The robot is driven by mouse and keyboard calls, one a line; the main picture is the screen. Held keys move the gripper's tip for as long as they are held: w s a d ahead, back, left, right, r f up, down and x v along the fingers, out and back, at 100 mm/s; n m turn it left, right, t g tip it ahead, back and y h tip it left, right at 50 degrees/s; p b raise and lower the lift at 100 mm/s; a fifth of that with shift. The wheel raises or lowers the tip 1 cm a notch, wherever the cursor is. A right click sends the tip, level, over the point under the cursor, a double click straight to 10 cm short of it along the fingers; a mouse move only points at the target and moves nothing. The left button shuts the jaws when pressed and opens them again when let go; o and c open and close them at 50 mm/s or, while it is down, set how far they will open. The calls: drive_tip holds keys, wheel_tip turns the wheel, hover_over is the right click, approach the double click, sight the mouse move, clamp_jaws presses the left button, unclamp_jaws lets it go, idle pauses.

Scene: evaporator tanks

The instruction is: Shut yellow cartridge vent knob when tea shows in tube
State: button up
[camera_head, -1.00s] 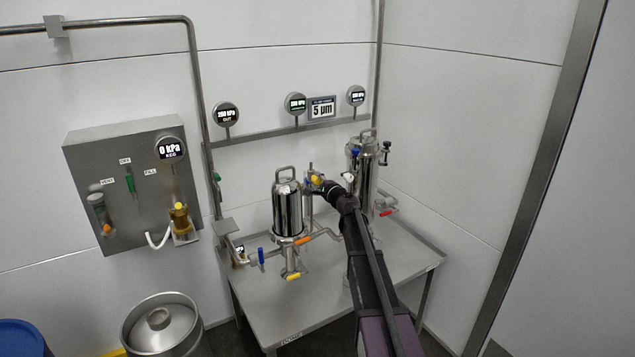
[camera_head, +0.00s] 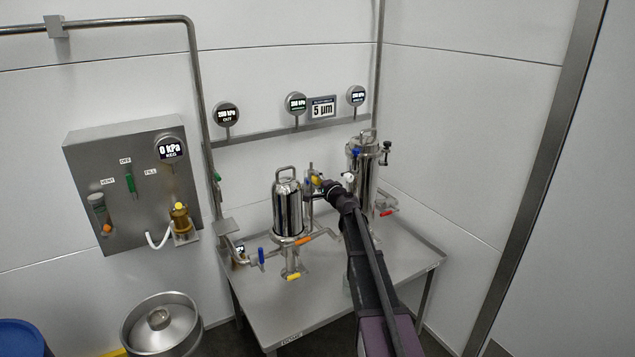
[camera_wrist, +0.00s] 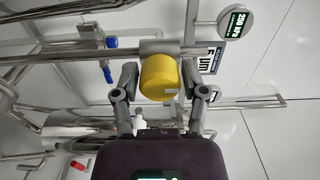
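The yellow knob (camera_wrist: 160,78) is at the centre of the wrist view, on a metal fitting of a pipe. It also shows small in the head view (camera_head: 316,181), between the two steel housings. My gripper (camera_wrist: 160,70) has one finger on each side of the knob. Thin gaps seem to show between fingers and knob, so it looks open around it. In the head view my gripper (camera_head: 327,186) is close to the knob and partly hides the fitting. I cannot make out a tube with tea in it.
A steel housing (camera_head: 288,208) stands left of my arm, another (camera_head: 364,170) behind it, both on a steel table (camera_head: 290,310). A blue-handled valve (camera_wrist: 107,72) is left of the knob in the wrist view. A wall panel (camera_head: 130,150) reads 0 kPa.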

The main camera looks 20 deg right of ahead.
drive_tip(key=shift+o, duration=0.5)
drive_tip(key=shift+s, duration=0.15)
drive_tip(key=v, duration=1.1)
drive_tip(key=shift+s+d, duration=0.2)
drive_tip(key=shift+s, duration=0.2)
